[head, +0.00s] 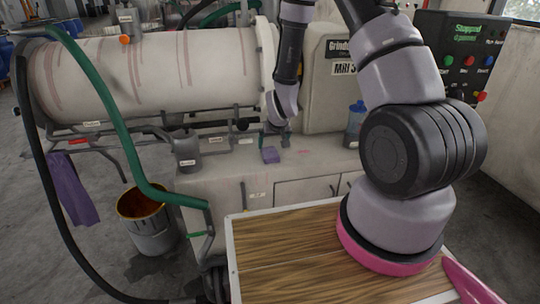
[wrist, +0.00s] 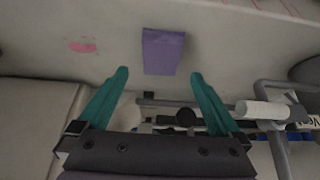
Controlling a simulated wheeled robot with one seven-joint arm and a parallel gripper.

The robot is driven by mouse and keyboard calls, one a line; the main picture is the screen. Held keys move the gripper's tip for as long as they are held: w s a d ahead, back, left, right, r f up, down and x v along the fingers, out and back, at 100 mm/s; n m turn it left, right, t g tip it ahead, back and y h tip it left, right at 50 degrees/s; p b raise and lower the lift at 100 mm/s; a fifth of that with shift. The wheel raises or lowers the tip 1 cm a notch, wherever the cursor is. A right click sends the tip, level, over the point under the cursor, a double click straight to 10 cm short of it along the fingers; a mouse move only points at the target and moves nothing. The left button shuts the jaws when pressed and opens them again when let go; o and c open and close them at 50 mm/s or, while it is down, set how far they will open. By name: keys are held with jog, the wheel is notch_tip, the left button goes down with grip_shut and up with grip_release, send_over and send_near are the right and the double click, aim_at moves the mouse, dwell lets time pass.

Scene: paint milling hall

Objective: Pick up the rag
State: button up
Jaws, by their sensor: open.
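A small purple folded piece (head: 270,155), which looks like a rag, lies on the grey cabinet top. The same purple piece shows in the wrist view (wrist: 163,52) as a flat rectangle, ahead of the gap between my fingertips. My gripper (wrist: 160,75) is open and empty, its two teal fingers apart on either side of that gap. In the head view my gripper (head: 275,130) is small and partly hidden, just behind the purple piece. Another purple cloth (head: 72,188) hangs from the rail at the far left.
A large white mill drum (head: 150,75) fills the back left. A green hose (head: 110,95) loops above a bucket (head: 147,225). Pipes (wrist: 275,110) lie right in the wrist view.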

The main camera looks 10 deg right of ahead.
aim_at(270, 152)
jog(key=x, duration=0.6)
jog(key=shift+w+a+f, duration=0.1)
jog(key=shift+w+f, duration=0.1)
jog(key=shift+c, duration=0.3)
jog(key=c, duration=1.3)
notch_tip(270, 152, up, 10)
jog(key=shift+r, duration=0.1)
